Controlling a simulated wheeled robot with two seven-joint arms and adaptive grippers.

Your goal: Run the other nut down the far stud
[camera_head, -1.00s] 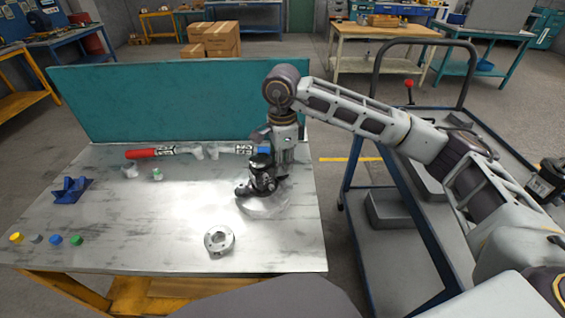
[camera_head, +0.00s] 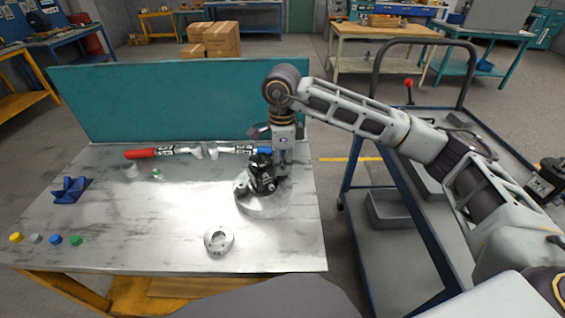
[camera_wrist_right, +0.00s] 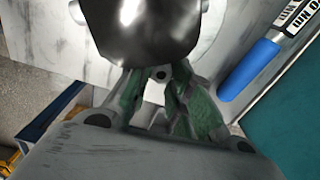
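The dark hydraulic motor (camera_head: 262,172) stands on a round metal base (camera_head: 265,208) at the right of the table. My right gripper (camera_head: 283,170) reaches down at the motor's right side. In the right wrist view the motor's dark body (camera_wrist_right: 150,30) fills the top middle, and the green-padded fingers (camera_wrist_right: 160,78) lie just below it. A small dark round part shows near the right fingertip, but I cannot tell whether it is held. The nut and the far stud cannot be made out. My left gripper is not in view.
A loose round flange (camera_head: 218,240) lies in front of the motor. Red-handled (camera_head: 140,153) and blue-handled (camera_head: 264,150) tools lie along the back, near the teal panel (camera_head: 180,100). A blue holder (camera_head: 72,190) and several coloured caps are at left.

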